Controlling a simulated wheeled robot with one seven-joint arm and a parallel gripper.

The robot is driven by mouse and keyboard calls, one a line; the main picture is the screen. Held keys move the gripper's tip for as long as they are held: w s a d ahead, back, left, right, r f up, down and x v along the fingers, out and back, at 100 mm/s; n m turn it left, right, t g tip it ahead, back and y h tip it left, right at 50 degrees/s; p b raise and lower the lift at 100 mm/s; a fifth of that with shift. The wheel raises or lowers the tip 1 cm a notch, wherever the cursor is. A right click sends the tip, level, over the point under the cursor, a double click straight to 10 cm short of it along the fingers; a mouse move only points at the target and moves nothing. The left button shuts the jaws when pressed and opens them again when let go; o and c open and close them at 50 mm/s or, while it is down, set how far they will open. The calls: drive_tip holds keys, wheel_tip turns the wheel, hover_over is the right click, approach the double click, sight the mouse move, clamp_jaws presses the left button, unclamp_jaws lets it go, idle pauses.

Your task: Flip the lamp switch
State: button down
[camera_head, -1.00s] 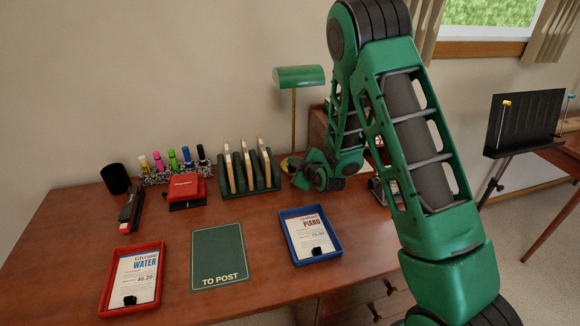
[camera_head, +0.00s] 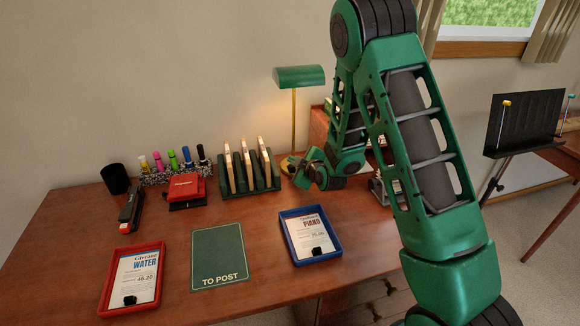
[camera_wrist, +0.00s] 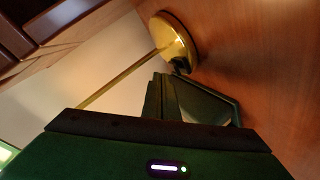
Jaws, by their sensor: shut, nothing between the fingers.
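The desk lamp has a green shade (camera_head: 299,76) on a thin brass stem, and a warm glow shows on the wall below the shade. Its round brass base (camera_wrist: 172,36) shows at the top of the wrist view, with a small dark switch (camera_wrist: 181,66) at its edge. My gripper (camera_wrist: 163,82) is shut and empty, its fingertips close to the switch; I cannot tell whether they touch it. In the head view my gripper (camera_head: 291,165) is low over the desk by the lamp base, which it partly hides.
The letter rack (camera_head: 248,172) with several envelopes stands just left of my gripper. A blue tray (camera_head: 336,254), a green mat (camera_head: 219,257) and a red tray (camera_head: 104,296) lie on the desk front.

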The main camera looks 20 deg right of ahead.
drive_tip(key=shift+s+r, duration=0.1)
drive_tip(key=shift+r, duration=0.1)
drive_tip(key=shift+s+r, duration=0.3)
drive_tip(key=shift+r, duration=0.45)
drive_tip(key=shift+s+r, duration=0.3)
drive_tip(key=shift+r, duration=0.5)
drive_tip(key=shift+s+r, duration=0.3)
drive_tip(key=shift+r, duration=0.45)
